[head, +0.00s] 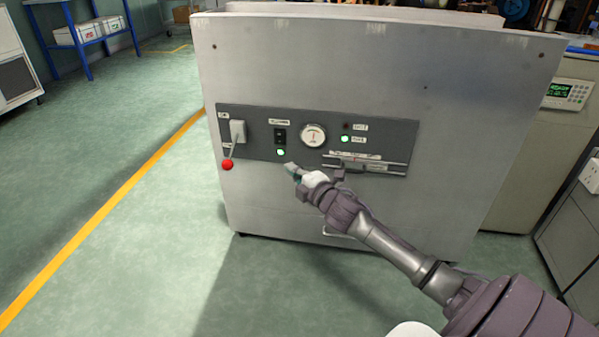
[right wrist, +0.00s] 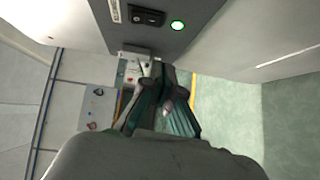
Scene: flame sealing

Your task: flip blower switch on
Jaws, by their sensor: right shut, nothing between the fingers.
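The blower switch, a black rocker (head: 280,136), sits on the dark control panel (head: 400,133) of a white cabinet. A small lamp (head: 281,152) just below it glows green-white. In the right wrist view the black rocker switch (right wrist: 148,16) shows at the top, with the lit lamp (right wrist: 178,25) to its right. My right gripper (head: 291,168) is shut and empty, just below and right of the lamp. In the right wrist view its closed fingers (right wrist: 157,70) point up toward the panel, below the switch and apart from it in the picture. My left gripper is not in view.
A lever with a red knob (head: 227,165) hangs left of the switch. A round gauge (head: 313,136), another green lamp (head: 345,139) and a slider (head: 365,165) sit to the right. Open green floor (head: 120,250) lies left of the cabinet.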

